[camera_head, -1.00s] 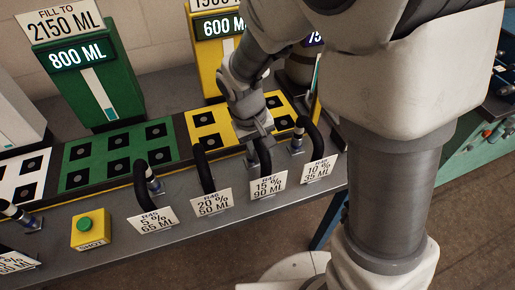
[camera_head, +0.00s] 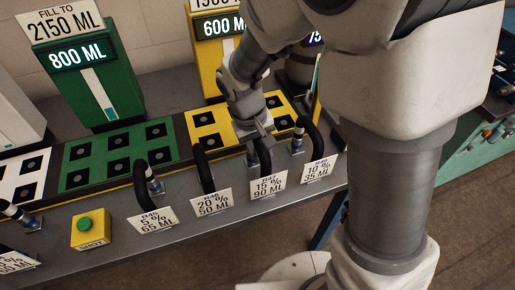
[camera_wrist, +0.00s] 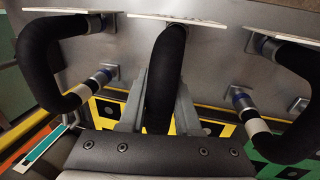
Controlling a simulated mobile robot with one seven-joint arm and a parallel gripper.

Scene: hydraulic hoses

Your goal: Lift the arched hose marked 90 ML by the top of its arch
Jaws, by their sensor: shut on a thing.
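The arched black hose (camera_head: 265,158) with the sign 15 % 90 ML (camera_head: 268,185) stands near the front of the grey bench. My gripper (camera_head: 257,137) is at the top of its arch, reaching down from above. In the wrist view the hose (camera_wrist: 168,62) runs between the two grey fingers of my gripper (camera_wrist: 160,100), one on each side. The jaws are shut on it. The hose's far end is hidden behind the gripper. I see no clear gap showing that it is off the bench.
Arched hoses stand on both sides: 50 ML (camera_head: 204,168) to the left, 35 ML (camera_head: 315,140) to the right, and 65 ML (camera_head: 141,188) further left. Behind are yellow (camera_head: 228,138) and green (camera_head: 100,166) socket plates. A yellow SHOT button box (camera_head: 90,229) sits at the front left.

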